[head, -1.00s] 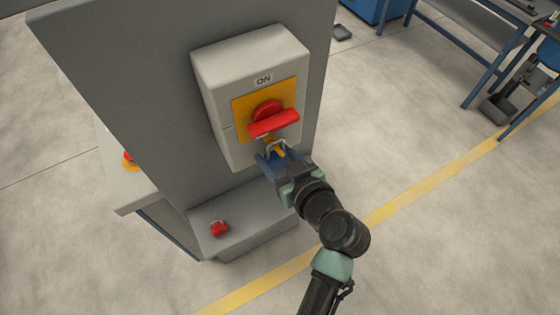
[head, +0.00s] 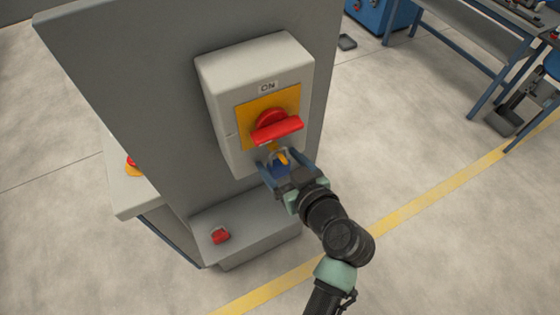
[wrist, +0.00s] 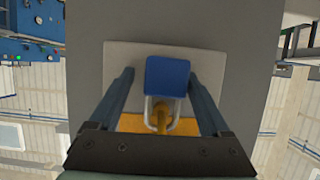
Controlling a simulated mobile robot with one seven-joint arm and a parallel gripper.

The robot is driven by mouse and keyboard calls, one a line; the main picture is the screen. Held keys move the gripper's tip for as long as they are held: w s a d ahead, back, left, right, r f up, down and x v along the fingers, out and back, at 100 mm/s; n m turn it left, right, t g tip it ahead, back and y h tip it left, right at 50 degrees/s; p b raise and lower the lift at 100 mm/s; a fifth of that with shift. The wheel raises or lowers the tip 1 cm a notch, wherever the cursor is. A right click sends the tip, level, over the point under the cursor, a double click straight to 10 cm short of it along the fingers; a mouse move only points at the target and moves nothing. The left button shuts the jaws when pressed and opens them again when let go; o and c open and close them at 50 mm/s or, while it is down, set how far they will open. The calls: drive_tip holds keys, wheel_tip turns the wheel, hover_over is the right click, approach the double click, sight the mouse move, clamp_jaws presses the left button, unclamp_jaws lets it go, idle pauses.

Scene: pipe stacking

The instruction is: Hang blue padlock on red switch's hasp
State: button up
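The switch box (head: 228,90) is on a grey panel and has a yellow plate (head: 291,99) with a red rotary handle (head: 277,130) under an "ON" label. A yellow hasp (head: 282,157) juts out below the handle; it also shows in the wrist view (wrist: 161,122). The blue padlock (wrist: 168,77) is at the hasp, its grey shackle legs on either side of it. Whether the shackle passes through a hole cannot be told. My gripper (head: 282,168) is open, with one finger on each side of the padlock and gaps between in the wrist view.
A red and yellow button (head: 132,165) is on the side surface at left. Blue workbenches stand at upper right.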

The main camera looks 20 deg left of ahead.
drive_tip(key=shift+s+a, duration=0.3)
drive_tip(key=shift+a, duration=0.1)
drive_tip(key=shift+s+d, duration=0.1)
drive_tip(key=shift+d, duration=0.05)
drive_tip(key=w+b+v, duration=0.1)
drive_tip(key=b+v, duration=0.2)
drive_tip(key=v, duration=1)
drive_tip(key=w+d+r+m+t+h, duration=0.1)
drive_tip(key=w+r+m+t+h, duration=0.2)
drive_tip(key=r, duration=0.5)
drive_tip(key=w+d+r+m+t+h, duration=0.15)
drive_tip(key=w+r+t, duration=0.25)
drive_tip(key=r, duration=0.4)
drive_tip(key=w+d+r+m+t+h, duration=0.1)
drive_tip(key=w+d+r+t, duration=0.2)
drive_tip(key=r, duration=0.5)
drive_tip(key=s+r+m+t+h, duration=0.2)
drive_tip(key=s+r+t, duration=0.2)
drive_tip(key=r, duration=0.7)
drive_tip(key=s+r+m+t+h, duration=0.3)
drive_tip(key=s+r+t, duration=0.1)
drive_tip(key=r, duration=0.8)
drive_tip(key=shift+s+d+t, duration=0.2)
drive_tip(key=shift+s+t, duration=0.2)
drive_tip(key=shift+s, duration=0.2)
